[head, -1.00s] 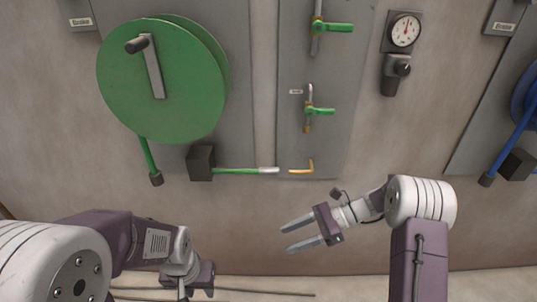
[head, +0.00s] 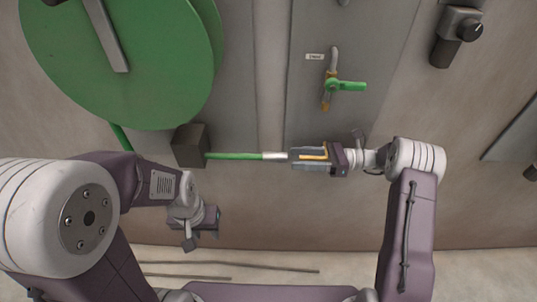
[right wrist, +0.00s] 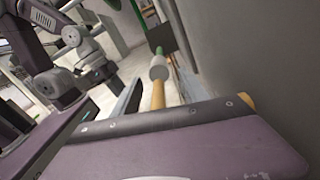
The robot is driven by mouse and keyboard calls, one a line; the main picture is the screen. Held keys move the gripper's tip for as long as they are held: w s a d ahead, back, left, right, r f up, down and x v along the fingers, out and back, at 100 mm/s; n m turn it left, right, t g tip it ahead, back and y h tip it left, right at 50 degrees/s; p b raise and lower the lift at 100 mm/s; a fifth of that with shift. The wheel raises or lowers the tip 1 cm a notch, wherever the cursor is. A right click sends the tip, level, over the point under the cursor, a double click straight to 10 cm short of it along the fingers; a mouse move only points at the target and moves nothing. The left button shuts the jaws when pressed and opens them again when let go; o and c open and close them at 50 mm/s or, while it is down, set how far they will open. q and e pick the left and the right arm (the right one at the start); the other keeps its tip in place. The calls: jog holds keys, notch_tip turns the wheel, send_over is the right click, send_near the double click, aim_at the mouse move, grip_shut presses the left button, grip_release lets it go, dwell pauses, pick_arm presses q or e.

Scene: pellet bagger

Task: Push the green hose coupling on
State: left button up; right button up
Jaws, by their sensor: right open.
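The green hose (head: 235,156) runs level along the wall and ends in a pale metal coupling (head: 275,156). The yellow pipe stub (head: 313,152) lies in line with it, to its right. My right gripper (head: 291,158) is open, its fingers pointing left along both sides of the stub, tips close to the coupling. In the right wrist view the stub (right wrist: 158,95) runs up to the coupling (right wrist: 158,70); I cannot tell whether they touch. My left gripper (head: 203,237) hangs low, well away from the hose; its jaws are unclear.
A dark block (head: 191,146) holds the hose under the large green reel (head: 120,60). A green-handled valve (head: 345,86) is on the grey panel above my right gripper. Thin rods (head: 230,265) lie at the wall's foot. The wall below the hose is clear.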

aim_at(272, 158)
jog(key=a, duration=0.8)
jog(key=shift+a, duration=0.3)
grip_shut()
dwell(0.9)
